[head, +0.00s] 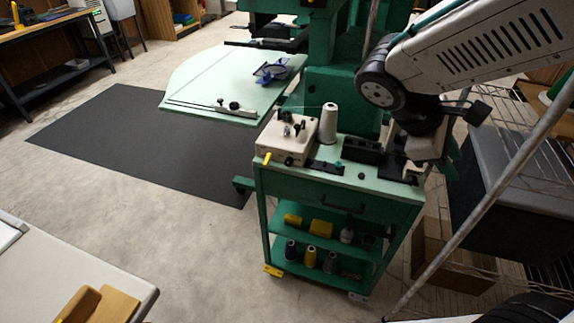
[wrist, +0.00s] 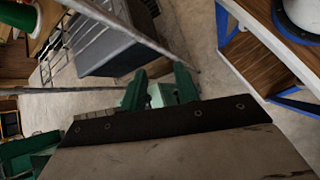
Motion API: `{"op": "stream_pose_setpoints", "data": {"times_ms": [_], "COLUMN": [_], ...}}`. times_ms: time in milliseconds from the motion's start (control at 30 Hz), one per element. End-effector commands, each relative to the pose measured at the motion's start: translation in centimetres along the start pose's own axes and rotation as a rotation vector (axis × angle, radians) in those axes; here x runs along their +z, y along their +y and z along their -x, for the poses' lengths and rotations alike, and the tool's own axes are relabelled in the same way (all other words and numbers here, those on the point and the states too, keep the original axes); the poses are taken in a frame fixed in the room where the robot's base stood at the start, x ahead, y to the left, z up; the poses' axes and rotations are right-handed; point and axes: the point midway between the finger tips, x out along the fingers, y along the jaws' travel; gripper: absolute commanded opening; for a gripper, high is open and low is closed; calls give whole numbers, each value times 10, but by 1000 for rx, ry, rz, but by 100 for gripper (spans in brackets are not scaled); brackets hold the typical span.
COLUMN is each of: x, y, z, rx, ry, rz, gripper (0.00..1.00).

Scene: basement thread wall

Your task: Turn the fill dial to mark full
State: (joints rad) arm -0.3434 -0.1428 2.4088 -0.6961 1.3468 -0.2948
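A cream winder box (head: 286,140) stands on the left end of the green cart's top. A small dark round knob (head: 289,160) sits on its front face and may be the fill dial; its marks are too small to read. A yellow lever (head: 267,158) sticks out at the box's front left corner. My gripper (wrist: 159,78) shows two green fingers spread apart with nothing held between them. In the head view, my gripper is partly hidden at the cart's right end, well to the right of the winder box. The wrist view does not show the winder box.
The cart top (head: 375,181) also holds a white thread cone (head: 328,123) beside the box and a dark block (head: 362,150). A green machine with a pale table (head: 225,85) stands behind. A wire rack (head: 500,170) stands at right. The floor left of the cart is open.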

Motion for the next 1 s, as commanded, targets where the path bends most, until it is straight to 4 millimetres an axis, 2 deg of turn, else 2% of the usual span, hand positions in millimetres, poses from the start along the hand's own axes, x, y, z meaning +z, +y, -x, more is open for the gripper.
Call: {"op": "stream_pose_setpoints", "data": {"times_ms": [33, 167, 200, 267, 367, 467, 533, 600, 700, 833, 900, 1000], "x": [-20, -70, -87, -116, -169, -227, -268, -305, -350, -388, -399, -407], "y": [9, 31, 36, 41, 41, 31, 16, -2, -30, -60, -70, -73], "z": [1, 9, 12, 18, 30, 41, 48, 53, 58, 59, 59, 58], "rx": [68, 260, 320, 413, 574, 742, 859, 971, 1112, 1240, 1281, 1309], "ry": [-60, -206, -251, -317, -431, -546, -625, -699, -788, -867, -892, -909], "rz": [115, 388, 472, 593, 794, 987, 1112, 1222, 1347, 1451, 1481, 1501], "gripper": [31, 31, 31, 31, 31, 31, 31, 31, 31, 31, 31, 31]}}
